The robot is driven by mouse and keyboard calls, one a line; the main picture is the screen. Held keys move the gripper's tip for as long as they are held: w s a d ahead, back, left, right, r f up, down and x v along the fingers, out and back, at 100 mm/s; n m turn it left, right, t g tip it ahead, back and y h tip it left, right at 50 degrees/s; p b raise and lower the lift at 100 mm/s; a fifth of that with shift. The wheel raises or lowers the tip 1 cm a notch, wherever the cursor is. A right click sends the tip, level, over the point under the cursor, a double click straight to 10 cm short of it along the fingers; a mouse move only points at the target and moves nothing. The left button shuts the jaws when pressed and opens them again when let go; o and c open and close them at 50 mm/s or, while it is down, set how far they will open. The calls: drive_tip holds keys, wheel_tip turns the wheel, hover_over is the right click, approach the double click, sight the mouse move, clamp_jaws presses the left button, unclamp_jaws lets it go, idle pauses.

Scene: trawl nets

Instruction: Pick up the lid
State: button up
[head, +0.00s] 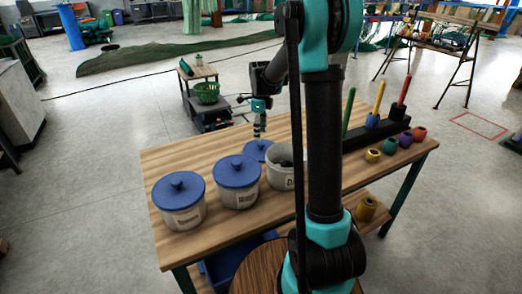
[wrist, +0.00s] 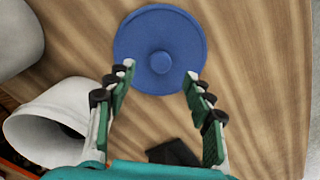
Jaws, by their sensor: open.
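A loose blue lid (head: 257,148) with a round knob lies on the wooden table, behind the open grey canister (head: 281,180). In the wrist view the lid (wrist: 135,38) lies flat with its knob near the middle. My gripper (head: 259,134) points down above the lid in the head view. In the wrist view my gripper (wrist: 159,71) is open and empty, its fingertips on either side of the lid's near part, with the knob slightly ahead of the line between them. I cannot tell the exact height above the lid.
Two canisters with blue lids, one at the front left (head: 180,210) and one in the middle (head: 238,188), stand on the table (head: 330,200). Coloured rings and a black peg rack (head: 377,133) are at the right. Bare wood surrounds the lid's right side.

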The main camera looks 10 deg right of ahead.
sight(261, 143)
drive_tip(key=shift+d+f, duration=0.1)
drive_tip(key=shift+f, duration=3.3)
drive_tip(key=shift+c, duration=0.2)
drive_tip(key=c, duration=1)
